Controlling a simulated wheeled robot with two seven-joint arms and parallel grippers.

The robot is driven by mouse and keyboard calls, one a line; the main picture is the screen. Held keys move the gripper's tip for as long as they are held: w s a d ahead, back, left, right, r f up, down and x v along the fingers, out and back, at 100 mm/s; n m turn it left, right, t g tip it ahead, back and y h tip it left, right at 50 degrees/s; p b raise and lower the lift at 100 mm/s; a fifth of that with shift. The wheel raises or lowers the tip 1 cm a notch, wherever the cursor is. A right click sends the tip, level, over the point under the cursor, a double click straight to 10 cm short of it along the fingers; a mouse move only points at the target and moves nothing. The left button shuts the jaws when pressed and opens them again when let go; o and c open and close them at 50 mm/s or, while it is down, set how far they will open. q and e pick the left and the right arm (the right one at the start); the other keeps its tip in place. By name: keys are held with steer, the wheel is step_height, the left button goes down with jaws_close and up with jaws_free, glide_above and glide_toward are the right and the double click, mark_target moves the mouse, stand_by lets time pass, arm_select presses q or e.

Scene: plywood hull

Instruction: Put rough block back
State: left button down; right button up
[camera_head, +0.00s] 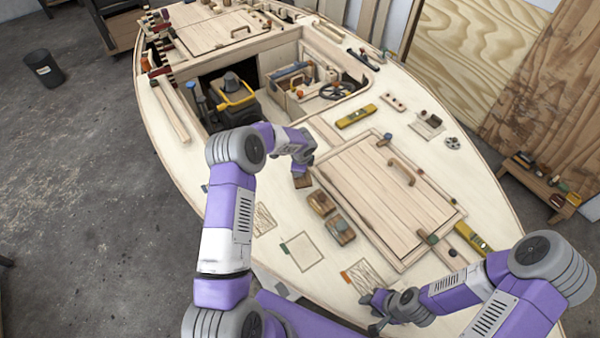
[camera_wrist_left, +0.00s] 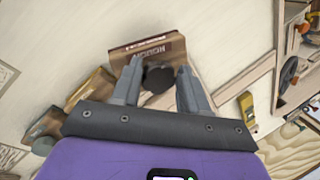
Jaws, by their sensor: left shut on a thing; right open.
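The rough block (camera_wrist_left: 148,50) is a brown wooden block with dark lettering on its side and a dark round knob. My left gripper (camera_wrist_left: 158,88) is shut on that knob. In the head view, the block (camera_head: 302,181) shows under my left gripper (camera_head: 303,166), at the left of the wooden hatch; whether it touches the deck is unclear. Outlined squares lie on the deck: a hatched one (camera_head: 263,219), a plain one (camera_head: 301,250), another hatched one (camera_head: 367,275). My right gripper (camera_head: 377,311) is open and empty, low at the deck's near edge.
The hatch (camera_head: 385,205) with its handle stands right of the blocks. A yellow level (camera_head: 356,116) lies beyond it, another (camera_head: 471,237) at its right. An open cockpit (camera_head: 285,85) with tools lies behind.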

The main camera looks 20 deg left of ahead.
mark_target(301, 181)
arm_select(q)
step_height(301, 181, down, 4)
steer(key=shift+w+r, duration=0.1)
arm_select(e)
steer(key=shift+w, duration=0.1)
arm_select(q)
steer(key=shift+f, duration=0.2)
arm_select(e)
steer(key=shift+f, duration=0.1)
arm_select(q)
steer(key=c, duration=0.6)
jaws_free()
steer(key=shift+o, duration=0.2)
steer(key=shift+r, duration=0.1)
steer(key=shift+d+r, duration=0.1)
steer(key=shift+r, duration=0.2)
steer(key=v, duration=1.1)
steer(key=shift+r, duration=0.2)
